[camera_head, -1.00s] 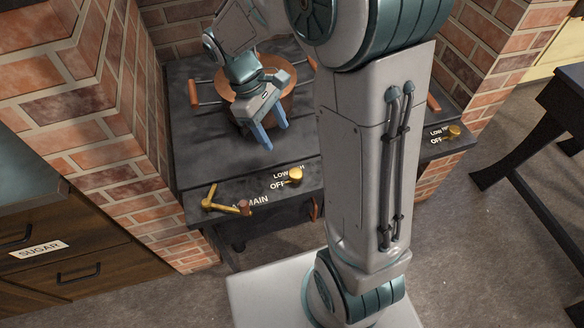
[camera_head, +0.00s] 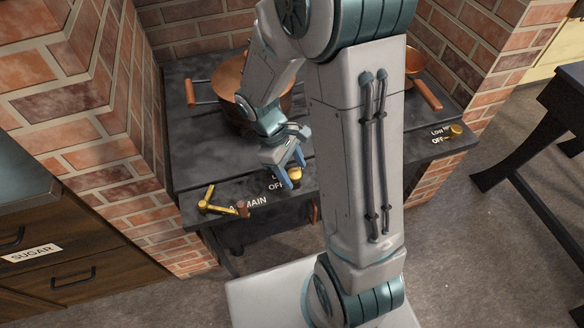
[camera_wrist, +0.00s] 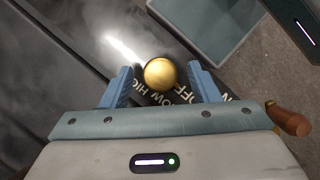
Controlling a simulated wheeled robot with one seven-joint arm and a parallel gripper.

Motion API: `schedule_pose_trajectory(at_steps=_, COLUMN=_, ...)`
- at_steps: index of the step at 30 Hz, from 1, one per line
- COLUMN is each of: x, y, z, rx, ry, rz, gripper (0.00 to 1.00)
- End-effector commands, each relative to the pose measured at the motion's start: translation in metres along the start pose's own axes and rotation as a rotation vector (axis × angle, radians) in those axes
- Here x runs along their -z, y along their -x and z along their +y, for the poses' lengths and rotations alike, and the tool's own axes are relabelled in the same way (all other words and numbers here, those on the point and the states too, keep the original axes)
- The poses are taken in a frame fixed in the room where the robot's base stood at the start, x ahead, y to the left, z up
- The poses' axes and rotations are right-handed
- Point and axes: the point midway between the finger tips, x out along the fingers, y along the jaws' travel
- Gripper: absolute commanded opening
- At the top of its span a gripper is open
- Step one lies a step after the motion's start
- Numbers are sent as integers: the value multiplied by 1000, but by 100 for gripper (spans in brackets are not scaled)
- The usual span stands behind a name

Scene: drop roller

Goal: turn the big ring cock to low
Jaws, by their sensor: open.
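The big ring cock is a round brass knob (camera_wrist: 160,73) on the stove's front ledge, beside printed OFF, LOW and HIGH marks. In the wrist view it sits between the two blue fingers of my gripper (camera_wrist: 163,85), with a gap on each side. In the head view my gripper (camera_head: 290,177) is over the knob and hides most of it and part of its lettering. My gripper is open and points down at the ledge. I cannot tell which mark the knob points to.
A brass main lever (camera_head: 222,207) is left of the knob on the ledge. A large copper pot (camera_head: 230,80) stands behind my gripper. A second brass knob (camera_head: 455,130) and a small copper pan (camera_head: 424,93) are at the right. A brick wall (camera_head: 110,120) bounds the left side.

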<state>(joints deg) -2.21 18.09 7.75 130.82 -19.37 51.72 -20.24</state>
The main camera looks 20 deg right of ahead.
Motion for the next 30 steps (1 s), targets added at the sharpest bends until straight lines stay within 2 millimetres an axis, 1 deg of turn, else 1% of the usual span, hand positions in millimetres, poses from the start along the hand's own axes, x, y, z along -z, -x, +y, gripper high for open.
schedule_pose_trajectory(at_steps=3, x=0, y=0, z=0, rx=0, ry=0, rz=0, gripper=55)
schedule_pose_trajectory(at_steps=4, x=0, y=0, z=0, rx=0, ry=0, rz=0, gripper=49)
schedule_pose_trajectory(at_steps=5, x=0, y=0, z=0, rx=0, ry=0, rz=0, gripper=41)
schedule_pose_trajectory(at_steps=6, x=0, y=0, z=0, rx=0, ry=0, rz=0, gripper=30)
schedule_pose_trajectory(at_steps=8, x=0, y=0, z=0, rx=0, ry=0, rz=0, gripper=13)
schedule_pose_trajectory(at_steps=9, x=0, y=0, z=0, rx=0, ry=0, rz=0, gripper=11)
schedule_pose_trajectory(at_steps=20, x=0, y=2, z=0, rx=18, ry=-45, rz=0, gripper=11)
schedule_pose_trajectory(at_steps=25, x=0, y=2, z=1, rx=55, ry=-132, rz=0, gripper=11)
schedule_pose_trajectory(at_steps=30, x=-1, y=2, z=2, rx=109, ry=-262, rz=0, gripper=11)
